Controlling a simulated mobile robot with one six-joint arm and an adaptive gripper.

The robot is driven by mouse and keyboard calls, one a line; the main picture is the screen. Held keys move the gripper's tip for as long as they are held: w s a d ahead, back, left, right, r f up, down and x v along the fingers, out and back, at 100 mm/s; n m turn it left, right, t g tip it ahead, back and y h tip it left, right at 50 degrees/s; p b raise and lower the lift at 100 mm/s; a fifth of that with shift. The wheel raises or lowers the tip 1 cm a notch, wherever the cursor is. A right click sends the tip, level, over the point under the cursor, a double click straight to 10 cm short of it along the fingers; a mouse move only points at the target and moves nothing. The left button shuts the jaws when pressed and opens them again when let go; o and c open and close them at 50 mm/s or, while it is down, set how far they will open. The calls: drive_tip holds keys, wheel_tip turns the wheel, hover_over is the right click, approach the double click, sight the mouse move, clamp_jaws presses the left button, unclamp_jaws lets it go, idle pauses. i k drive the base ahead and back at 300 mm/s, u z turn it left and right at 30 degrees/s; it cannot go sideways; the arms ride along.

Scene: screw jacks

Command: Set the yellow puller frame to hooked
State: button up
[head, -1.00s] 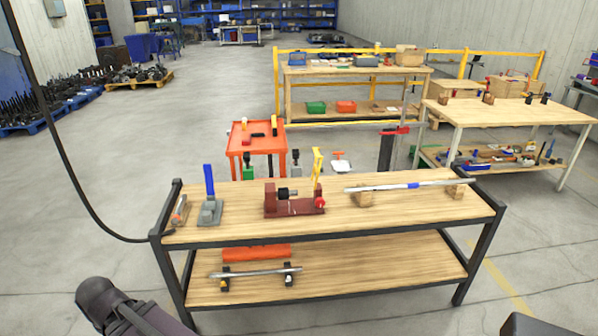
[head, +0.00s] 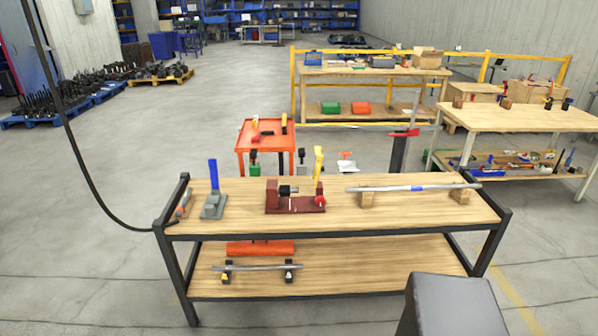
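A yellow upright piece (head: 318,163), which looks like the puller frame, stands tilted slightly at the right end of a dark red fixture (head: 290,205) on the near workbench. The fixture holds a black cylindrical part (head: 285,190) at its middle. A red round knob (head: 320,201) sits just below the yellow piece. At this distance I cannot tell whether the yellow piece is hooked on anything. My gripper does not show in the head view.
The near workbench (head: 235,222) also carries a grey block with a blue handle (head: 212,190) at left and a long metal bar (head: 400,188) on wooden blocks at right. An orange cart (head: 265,133) stands behind. Open floor lies to the left.

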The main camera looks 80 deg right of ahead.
sight(318, 150)
drive_tip(key=u, duration=0.75)
drive_tip(key=k, duration=2.35)
drive_tip(key=z, duration=0.5)
